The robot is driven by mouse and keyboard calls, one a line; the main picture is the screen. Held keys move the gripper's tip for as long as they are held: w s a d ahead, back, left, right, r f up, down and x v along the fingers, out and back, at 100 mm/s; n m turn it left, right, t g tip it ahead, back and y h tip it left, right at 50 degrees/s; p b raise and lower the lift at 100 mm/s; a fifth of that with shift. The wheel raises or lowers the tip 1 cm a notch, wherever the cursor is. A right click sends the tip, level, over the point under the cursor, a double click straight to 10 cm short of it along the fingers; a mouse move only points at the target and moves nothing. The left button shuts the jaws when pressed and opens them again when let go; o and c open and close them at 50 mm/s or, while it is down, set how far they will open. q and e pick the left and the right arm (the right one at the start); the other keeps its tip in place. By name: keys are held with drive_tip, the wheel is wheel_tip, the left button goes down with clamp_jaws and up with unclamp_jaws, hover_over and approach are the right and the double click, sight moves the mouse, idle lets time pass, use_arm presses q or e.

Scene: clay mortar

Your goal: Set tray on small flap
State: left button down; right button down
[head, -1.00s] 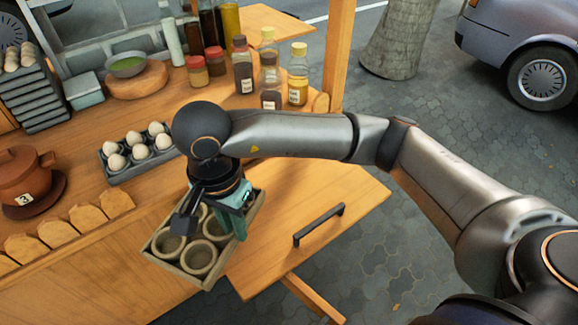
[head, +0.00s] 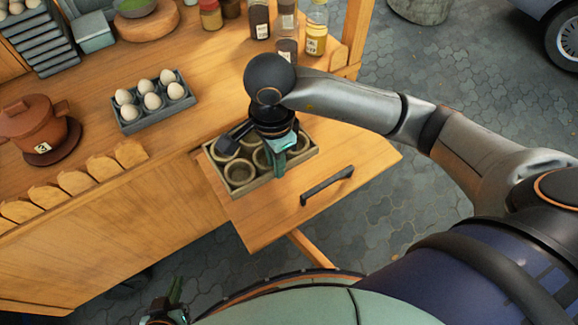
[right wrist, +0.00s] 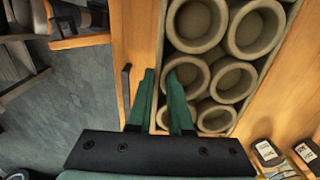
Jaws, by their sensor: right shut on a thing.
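The tray (head: 248,189) is a shallow grey-brown box holding several round clay cups. In the head view it lies level over the inner part of the small wooden flap (head: 345,160), close to the counter edge. I cannot tell whether its base touches the flap. My right gripper (head: 278,168) points down and is shut on the tray's near side wall. In the right wrist view its green fingers (right wrist: 162,78) straddle the tray wall (right wrist: 161,40). My left gripper (head: 170,308) is low at the bottom edge, apart from the tray; its jaws are unclear.
The flap has a dark bar handle (head: 327,185) near its outer edge. On the counter are an egg carton (head: 153,108), a lidded clay pot (head: 36,125) and jars (head: 287,45). The flap's outer part is bare.

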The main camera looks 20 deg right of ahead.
drive_tip(key=d+f, duration=0.1)
drive_tip(key=w+d+f, duration=0.1)
drive_tip(key=f, duration=0.1)
drive_tip(key=shift+d+f, duration=0.25)
drive_tip(key=shift+d, duration=0.15)
drive_tip(key=f, duration=0.3)
drive_tip(key=shift+d+f+p, duration=0.1)
drive_tip(key=shift+d+p, duration=0.1)
drive_tip(key=shift+p, duration=0.2)
drive_tip(key=shift+f, duration=0.2)
drive_tip(key=shift+f+b, duration=0.2)
drive_tip(key=shift+b, duration=0.1)
drive_tip(key=c, duration=0.8)
unclamp_jaws()
drive_tip(key=shift+r, duration=0.1)
drive_tip(key=shift+c, duration=0.2)
wheel_tip(320, 180, up, 12)
drive_tip(key=shift+r, duration=0.15)
